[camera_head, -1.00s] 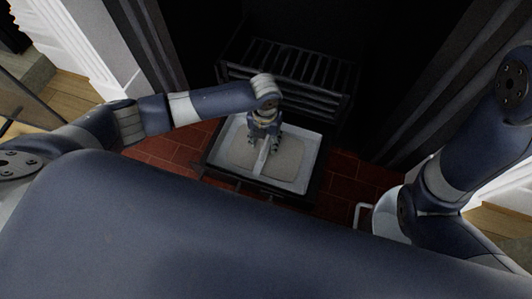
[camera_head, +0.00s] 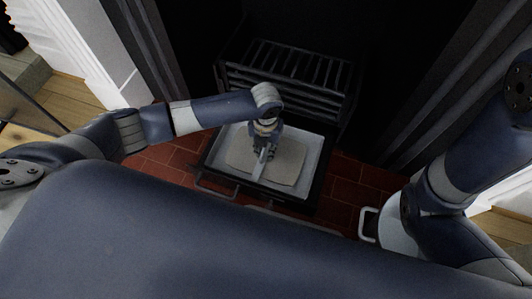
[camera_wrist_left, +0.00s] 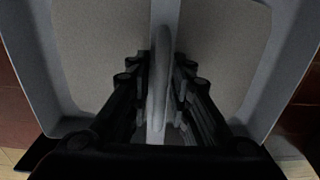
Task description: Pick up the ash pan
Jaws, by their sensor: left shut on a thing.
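The ash pan (camera_head: 313,163) is a light grey, shallow rectangular tray with a flat grey-beige layer of ash in it. It sits in a dark frame on the hearth, before the grate. A pale bar handle (camera_head: 259,170) crosses its middle. My left gripper (camera_head: 264,153) points down over the pan and is shut on this handle. In the left wrist view, the black fingers (camera_wrist_left: 160,72) press on the handle (camera_wrist_left: 158,100) from both sides, with ash to either side. I cannot tell whether the pan is raised. My right gripper is not in view.
The black fire grate (camera_head: 290,70) stands just behind the pan, inside the dark fireplace. Red hearth tiles (camera_head: 342,188) surround the frame. A white surround (camera_head: 95,55) rises at the left, with wooden floor beyond.

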